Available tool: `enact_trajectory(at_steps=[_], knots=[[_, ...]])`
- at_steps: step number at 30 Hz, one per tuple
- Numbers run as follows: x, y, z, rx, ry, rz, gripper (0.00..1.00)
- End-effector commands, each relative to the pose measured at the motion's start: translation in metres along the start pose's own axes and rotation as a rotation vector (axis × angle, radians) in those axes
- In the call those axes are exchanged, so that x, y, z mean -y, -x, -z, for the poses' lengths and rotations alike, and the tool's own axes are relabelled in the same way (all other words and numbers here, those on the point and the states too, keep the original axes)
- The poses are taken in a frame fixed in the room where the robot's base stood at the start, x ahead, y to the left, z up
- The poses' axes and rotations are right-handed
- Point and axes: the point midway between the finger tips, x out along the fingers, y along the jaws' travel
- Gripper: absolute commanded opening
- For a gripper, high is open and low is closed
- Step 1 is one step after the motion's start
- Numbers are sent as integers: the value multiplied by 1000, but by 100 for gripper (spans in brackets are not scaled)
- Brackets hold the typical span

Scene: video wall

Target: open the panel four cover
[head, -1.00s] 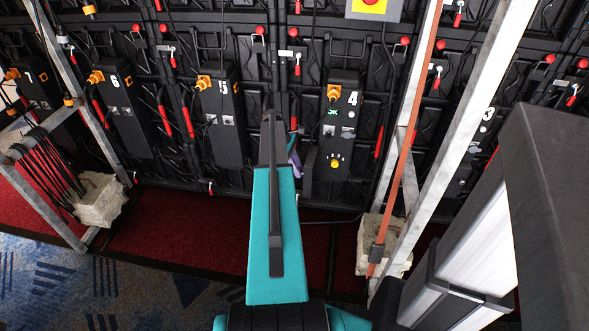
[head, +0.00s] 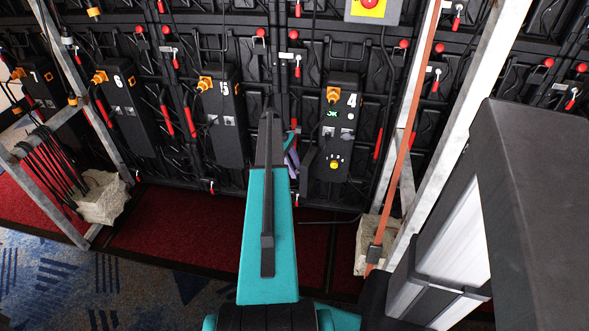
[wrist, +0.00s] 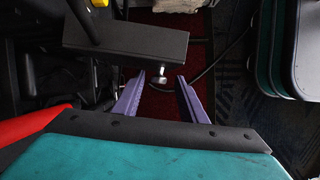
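Panel four (head: 340,125) is a tall dark box marked 4 on the wall, with an orange plug, a small green OK display and a yellow knob at its bottom. My gripper (head: 292,160) is just left of its lower part, mostly hidden behind my teal arm. In the wrist view my gripper (wrist: 159,92) has its two purple fingers apart, with nothing held between them. A dark flat plate (wrist: 125,42) lies just beyond the fingertips, and a small silver knob (wrist: 160,79) sticks out from its edge toward the gap. I cannot tell whether this plate is the cover.
Panel five (head: 224,115) and panel six (head: 125,110) stand to the left. A metal frame post (head: 440,130) and an orange strap (head: 405,140) rise at the right. Cables hang between the panels. A red carpet strip (head: 180,228) below is clear.

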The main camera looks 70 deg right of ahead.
Motion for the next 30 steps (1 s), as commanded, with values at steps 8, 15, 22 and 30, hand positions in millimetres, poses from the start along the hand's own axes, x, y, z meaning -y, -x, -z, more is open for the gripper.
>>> enact_trajectory(at_steps=[8, 15, 22, 30], knots=[[-1, 0, -1, 1, -2, -2, 38], [-2, 14, -1, 0, -2, -4, 38], [-2, 45, -2, 0, -2, -4, 38], [-2, 89, -2, 0, -2, -2, 38]])
